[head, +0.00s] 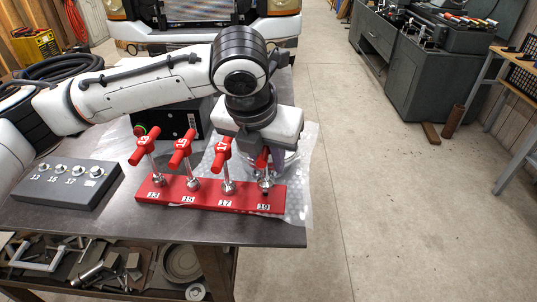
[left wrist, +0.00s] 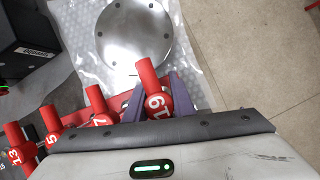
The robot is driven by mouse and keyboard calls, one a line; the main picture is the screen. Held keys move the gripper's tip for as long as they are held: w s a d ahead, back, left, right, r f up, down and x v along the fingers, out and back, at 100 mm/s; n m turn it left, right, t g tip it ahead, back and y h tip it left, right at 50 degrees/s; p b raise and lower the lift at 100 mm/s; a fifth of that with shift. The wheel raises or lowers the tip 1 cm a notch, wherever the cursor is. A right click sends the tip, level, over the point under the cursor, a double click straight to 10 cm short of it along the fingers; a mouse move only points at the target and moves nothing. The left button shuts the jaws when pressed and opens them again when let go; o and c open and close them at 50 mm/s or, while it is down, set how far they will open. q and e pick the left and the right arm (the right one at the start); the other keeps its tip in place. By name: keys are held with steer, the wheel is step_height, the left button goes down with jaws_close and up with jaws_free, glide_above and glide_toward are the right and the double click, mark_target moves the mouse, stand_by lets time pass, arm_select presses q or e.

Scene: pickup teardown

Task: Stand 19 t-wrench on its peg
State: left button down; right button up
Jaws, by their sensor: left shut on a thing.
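The red rack (head: 210,197) lies on the table with marked places 13, 15, 17 and 19. The 13 (head: 144,149), 15 (head: 181,147) and 17 (head: 222,153) t-wrenches stand in it, slightly tilted, red handles up. The 19 t-wrench (head: 264,170) is upright at the place marked 19, mostly hidden behind my gripper; whether it is fully seated I cannot tell. In the left wrist view its red handle with the number 19 (left wrist: 157,103) is between my fingers. My left gripper (head: 265,160) is shut on that handle. My right gripper is not in view.
A grey block (head: 68,183) with several sockets sits at the table's left. A round metal disc (left wrist: 134,37) lies on bubble wrap (left wrist: 75,60) behind the rack. A black box (head: 178,128) stands behind the wrenches. Open floor (head: 390,200) lies right of the table.

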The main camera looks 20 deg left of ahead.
arm_select(q)
steer(key=shift+f, duration=0.15)
stand_by(0.3)
steer(key=shift+f, duration=0.8)
steer(key=c, duration=1.4)
jaws_free()
steer(key=shift+c, duration=0.2)
